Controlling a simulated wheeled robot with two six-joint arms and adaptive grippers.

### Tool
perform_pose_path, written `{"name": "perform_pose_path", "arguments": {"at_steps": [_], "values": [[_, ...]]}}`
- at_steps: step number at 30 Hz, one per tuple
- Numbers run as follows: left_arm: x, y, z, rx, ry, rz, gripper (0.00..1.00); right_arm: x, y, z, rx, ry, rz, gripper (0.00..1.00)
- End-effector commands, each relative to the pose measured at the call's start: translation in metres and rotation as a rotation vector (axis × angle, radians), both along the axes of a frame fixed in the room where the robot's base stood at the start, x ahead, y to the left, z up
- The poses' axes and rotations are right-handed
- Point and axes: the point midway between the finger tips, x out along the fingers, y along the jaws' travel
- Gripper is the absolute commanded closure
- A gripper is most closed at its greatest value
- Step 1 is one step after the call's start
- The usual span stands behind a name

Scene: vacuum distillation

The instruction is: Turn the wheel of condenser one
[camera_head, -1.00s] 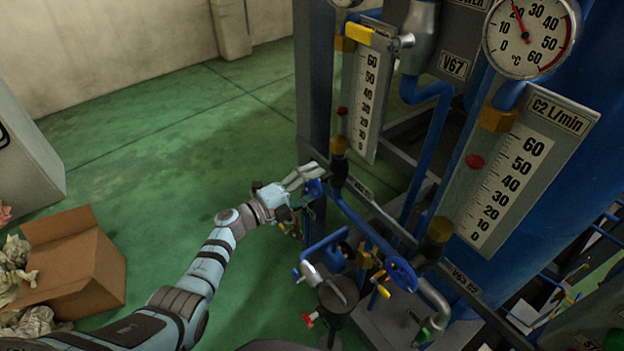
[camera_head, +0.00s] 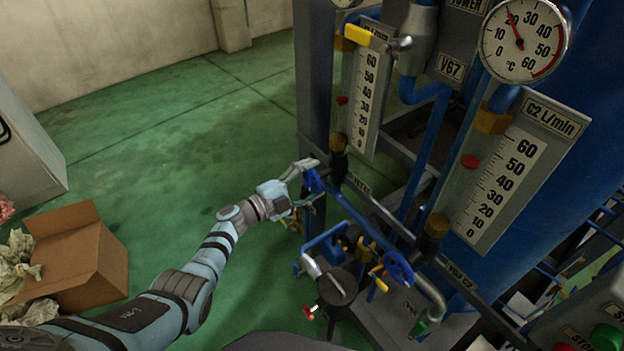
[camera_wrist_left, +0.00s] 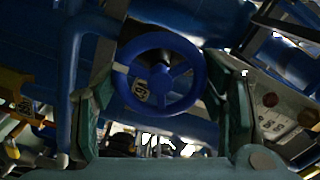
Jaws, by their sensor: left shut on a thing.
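A small blue handwheel (camera_head: 314,181) sits on the pipework below the left flow meter (camera_head: 362,95). My left gripper (camera_head: 308,180) is at this wheel, with its fingers closed on the rim. In the left wrist view the wheel (camera_wrist_left: 197,75) faces the camera, between the two fingers of the gripper (camera_wrist_left: 165,105). Part of the wheel is hidden by the fingers in the head view. The left meter's label is partly covered by a yellow-handled valve (camera_head: 362,35). My right gripper is not in view.
A second blue wheel (camera_head: 398,268) sits lower right, below the C2 flow meter (camera_head: 515,175). Pipes and small valves crowd around a dark vessel (camera_head: 337,287). A cardboard box (camera_head: 85,260) stands at left on the green floor. Open floor lies left of the rig.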

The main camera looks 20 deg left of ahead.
Motion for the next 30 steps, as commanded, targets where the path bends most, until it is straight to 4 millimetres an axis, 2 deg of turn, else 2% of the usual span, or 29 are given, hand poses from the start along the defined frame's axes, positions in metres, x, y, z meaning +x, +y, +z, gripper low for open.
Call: {"name": "perform_pose_path", "arguments": {"at_steps": [5, 6, 9, 21, 23, 30], "values": [[0.000, 0.000, -0.001, 0.001, 0.001, 0.000, 0.63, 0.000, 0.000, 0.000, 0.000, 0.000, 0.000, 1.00], [0.000, 0.000, -0.001, 0.001, 0.001, 0.000, 0.30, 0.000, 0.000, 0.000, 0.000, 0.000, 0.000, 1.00], [0.000, 0.000, -0.001, 0.001, 0.000, 0.000, 0.14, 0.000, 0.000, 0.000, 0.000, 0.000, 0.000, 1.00], [-0.005, 0.005, -0.001, 0.003, -0.001, 0.001, 0.14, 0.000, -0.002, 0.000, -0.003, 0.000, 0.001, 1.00], [-0.013, 0.011, -0.002, 0.005, 0.000, 0.002, 0.14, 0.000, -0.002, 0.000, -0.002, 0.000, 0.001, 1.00], [-0.063, 0.052, -0.002, 0.007, 0.001, 0.000, 0.14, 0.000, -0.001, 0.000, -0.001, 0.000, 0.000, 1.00]]}}
